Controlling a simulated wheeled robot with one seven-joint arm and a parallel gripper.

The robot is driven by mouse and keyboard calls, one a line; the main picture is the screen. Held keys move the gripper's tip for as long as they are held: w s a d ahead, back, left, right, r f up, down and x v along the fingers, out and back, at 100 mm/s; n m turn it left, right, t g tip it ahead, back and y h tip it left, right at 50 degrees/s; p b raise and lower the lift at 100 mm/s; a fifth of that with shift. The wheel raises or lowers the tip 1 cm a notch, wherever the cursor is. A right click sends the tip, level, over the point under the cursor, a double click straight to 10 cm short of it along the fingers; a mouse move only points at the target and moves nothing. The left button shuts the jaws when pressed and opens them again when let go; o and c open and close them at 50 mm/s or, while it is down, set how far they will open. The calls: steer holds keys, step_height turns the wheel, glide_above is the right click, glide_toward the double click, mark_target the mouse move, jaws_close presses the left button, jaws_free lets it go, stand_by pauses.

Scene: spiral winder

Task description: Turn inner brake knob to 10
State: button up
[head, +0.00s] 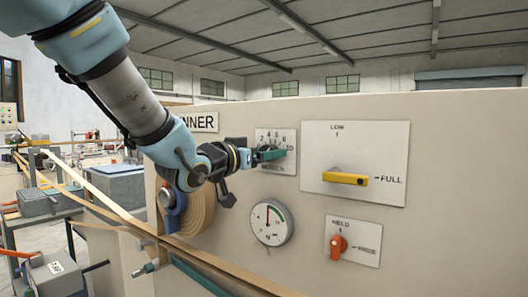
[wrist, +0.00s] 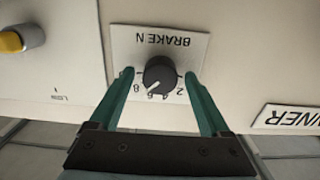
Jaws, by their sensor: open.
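The inner brake knob (wrist: 158,74) is round and black, on a white dial plate (wrist: 192,44) marked BRAKE. The wrist view shows it upside down. Its white pointer line points at about the 6. My gripper (wrist: 159,72) is open, with one green finger on each side of the knob and a visible gap to it on both sides. In the head view my gripper (head: 279,154) is at the dial plate (head: 262,134) and hides the knob.
A yellow lever (head: 345,178) on a LOW/FULL plate is right of the dial. An orange knob (head: 338,246) is lower right, and a round gauge (head: 271,222) is below. A tape roll (head: 200,210) is at the panel's left, under my arm.

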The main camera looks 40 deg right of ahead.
jaws_close()
stand_by(0.6)
steer(key=shift+f+m+b, duration=0.1)
steer(key=shift+m+b, duration=0.2)
steer(key=shift+b, duration=0.2)
steer(key=m+b, duration=0.5)
steer(key=b, duration=0.2)
steer(key=shift+s+m, duration=0.1)
steer(key=shift+m, duration=0.2)
